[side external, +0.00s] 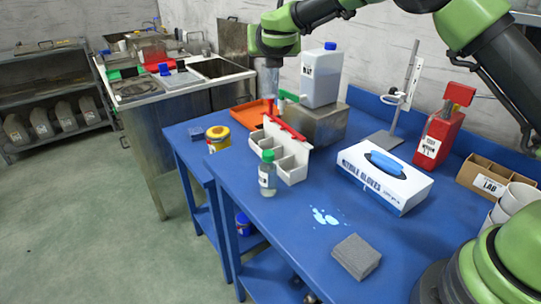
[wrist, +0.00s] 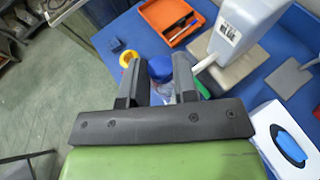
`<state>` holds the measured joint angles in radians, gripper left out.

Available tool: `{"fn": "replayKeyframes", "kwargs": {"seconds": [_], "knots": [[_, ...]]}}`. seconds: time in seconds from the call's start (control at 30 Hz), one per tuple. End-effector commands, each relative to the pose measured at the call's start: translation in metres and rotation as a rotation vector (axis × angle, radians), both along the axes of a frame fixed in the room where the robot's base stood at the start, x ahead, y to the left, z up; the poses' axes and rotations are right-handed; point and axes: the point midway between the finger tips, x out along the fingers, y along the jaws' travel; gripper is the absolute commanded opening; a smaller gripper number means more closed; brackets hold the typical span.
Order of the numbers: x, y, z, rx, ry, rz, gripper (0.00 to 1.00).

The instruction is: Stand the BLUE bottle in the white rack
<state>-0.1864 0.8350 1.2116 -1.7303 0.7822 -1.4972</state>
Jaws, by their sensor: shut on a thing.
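My gripper (side external: 272,88) hangs above the back left part of the blue bench, near the white rack, and points down. In the wrist view my gripper (wrist: 158,72) is shut on the blue bottle (wrist: 160,68). Its blue cap shows between the fingers, with part of a clear body below. In the side view the bottle is hard to make out against the fingers. The white rack (side external: 292,170) has several compartments and a red strip along its top. The wrist body hides most of it in the wrist view.
A clear bottle with a green cap (side external: 267,175) stands beside the rack's front. A white jug (side external: 321,78) stands on a metal block close to my gripper. A light-blue spill marks the bench front.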

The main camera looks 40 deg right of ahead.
Motion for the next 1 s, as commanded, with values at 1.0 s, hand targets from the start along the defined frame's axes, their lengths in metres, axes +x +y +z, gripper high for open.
{"fn": "replayKeyframes", "kwargs": {"seconds": [1.0], "knots": [[0.000, -0.001, -0.171, 0.000, 0.000, -0.004, 0.00]]}}
